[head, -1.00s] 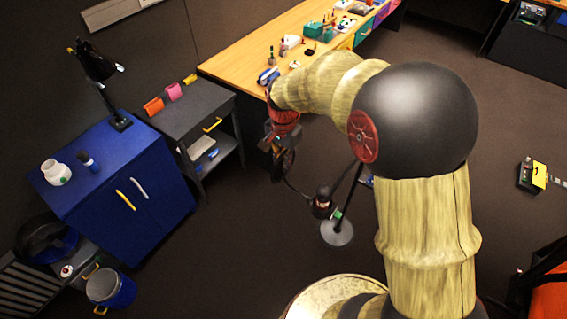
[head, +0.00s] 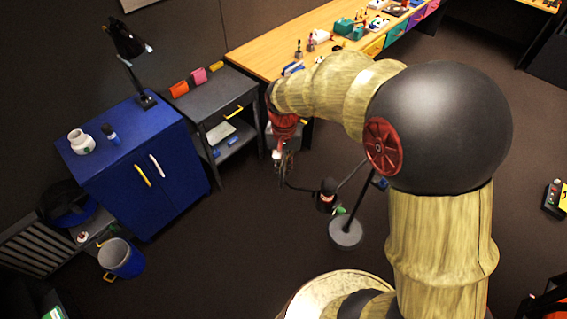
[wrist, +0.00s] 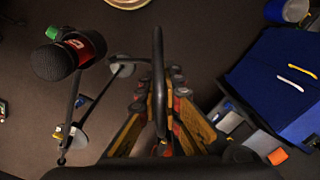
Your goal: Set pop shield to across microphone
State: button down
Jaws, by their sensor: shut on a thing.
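The microphone (head: 326,194) is dark with a red band and stands on a floor stand with a round grey base (head: 345,232). In the wrist view the microphone (wrist: 68,55) is at the upper left, its mesh head facing the camera. The pop shield (head: 288,166) hangs to the left of the microphone, apart from it, on a thin dark arm. In the wrist view the pop shield (wrist: 158,50) is nearly edge-on, a thin dark upright shape. My gripper (wrist: 162,100) is shut on the pop shield; it also shows in the head view (head: 281,150). The shield does not cover the microphone's head.
A blue cabinet (head: 140,180) with a lamp, jar and brush stands at the left. A grey side table (head: 222,100) and a long wooden desk (head: 285,45) stand behind my gripper. A blue bucket (head: 121,257) is at the lower left. Dark floor around the stand is open.

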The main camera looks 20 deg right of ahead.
jog(key=s+n, duration=0.1)
jog(key=s+a+n, duration=0.1)
jog(key=s+n, duration=0.1)
jog(key=shift+s+n, duration=0.1)
jog(key=shift+n, duration=0.2)
jog(key=s+d+n, duration=0.2)
jog(key=s+n, duration=0.5)
jog(key=n, duration=0.2)
jog(key=shift+s+n, duration=0.3)
jog(key=shift+s, duration=0.05)
jog(key=c, duration=2)
grip_release()
jog(key=shift+d, duration=0.1)
jog(key=shift+o, duration=0.2)
jog(key=shift+s, duration=0.1)
jog(key=shift+r, duration=0.1)
notch_tip(320, 180, up, 12)
